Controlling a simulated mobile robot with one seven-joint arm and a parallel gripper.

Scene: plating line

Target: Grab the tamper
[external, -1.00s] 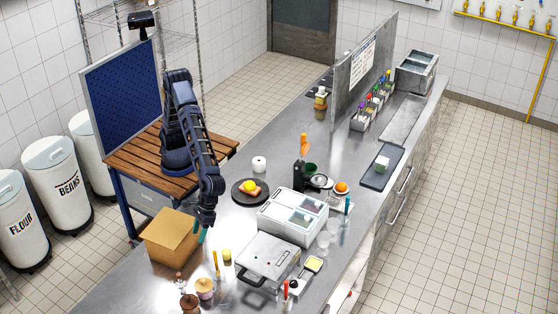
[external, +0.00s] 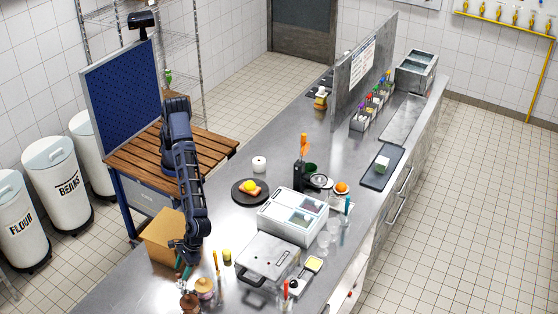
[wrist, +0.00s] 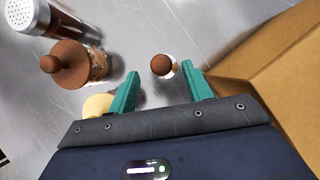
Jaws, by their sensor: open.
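A small item with a round brown knob (wrist: 162,65) and a shiny lower part stands on the steel counter; it looks like the tamper. In the wrist view it shows just beyond the gap between my fingertips. My gripper (wrist: 161,76) is open, with its two green fingers apart and nothing held. In the external view my gripper (external: 184,268) is low over the counter's near end, beside the cardboard box. My fingers largely cover the small item there.
The open cardboard box (wrist: 275,65) is close to my right finger in the wrist view. A brown wooden mill (wrist: 72,62), a shaker with a perforated lid (wrist: 25,14) and a pale round top (wrist: 97,105) are on the left.

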